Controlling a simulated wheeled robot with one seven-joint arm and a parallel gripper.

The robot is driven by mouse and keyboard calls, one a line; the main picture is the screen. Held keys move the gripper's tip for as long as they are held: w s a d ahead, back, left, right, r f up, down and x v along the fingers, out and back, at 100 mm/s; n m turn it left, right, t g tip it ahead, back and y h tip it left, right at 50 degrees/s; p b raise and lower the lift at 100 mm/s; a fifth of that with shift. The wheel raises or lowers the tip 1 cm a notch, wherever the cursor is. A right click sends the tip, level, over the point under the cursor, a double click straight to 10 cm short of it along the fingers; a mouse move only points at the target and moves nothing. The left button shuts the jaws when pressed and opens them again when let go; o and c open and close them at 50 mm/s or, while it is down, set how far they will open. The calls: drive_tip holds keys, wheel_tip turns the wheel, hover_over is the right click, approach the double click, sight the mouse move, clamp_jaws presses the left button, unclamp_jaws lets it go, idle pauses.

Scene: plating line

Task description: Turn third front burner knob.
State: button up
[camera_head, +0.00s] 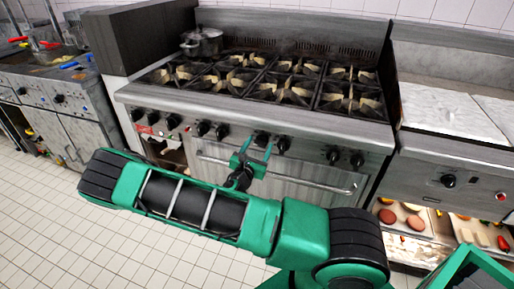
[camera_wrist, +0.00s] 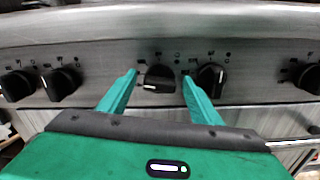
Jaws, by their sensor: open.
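A row of black burner knobs runs along the stove's steel front panel. One knob (camera_wrist: 159,79) lies between the two fingers of my gripper (camera_wrist: 160,75) in the wrist view. It also shows in the head view (camera_head: 262,138). Its grip bar looks about level, with a white mark at the lower left. My gripper (camera_head: 255,147) is open, one finger on each side of the knob. A gap shows on the left; the right finger's tip is close to the neighbouring knob (camera_wrist: 211,78). Contact with either knob cannot be told.
Two more knobs (camera_wrist: 60,84) sit to the left and one (camera_wrist: 308,78) to the right. The oven door handle (camera_head: 300,181) runs below the panel. A pot (camera_head: 203,43) stands on the stove's back left. Tiled floor (camera_head: 60,215) is clear at the left.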

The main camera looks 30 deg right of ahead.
drive_tip(key=shift+c, duration=0.5)
drive_tip(key=c, duration=0.9)
drive_tip(key=shift+c, duration=0.2)
drive_tip(key=shift+m, duration=0.4)
drive_tip(key=m, duration=0.2)
drive_tip(key=shift+d+m, duration=0.1)
drive_tip(key=shift+m, duration=0.3)
drive_tip(key=m, duration=0.4)
drive_tip(key=shift+s+f+m, duration=0.15)
drive_tip(key=shift+m, duration=0.15)
drive_tip(key=m, duration=0.3)
drive_tip(key=shift+d+f+m, duration=0.1)
drive_tip(key=shift+m, duration=0.2)
drive_tip(key=shift+s+f+m, duration=0.1)
drive_tip(key=shift+f+m, duration=0.1)
drive_tip(key=shift+m, duration=1.8)
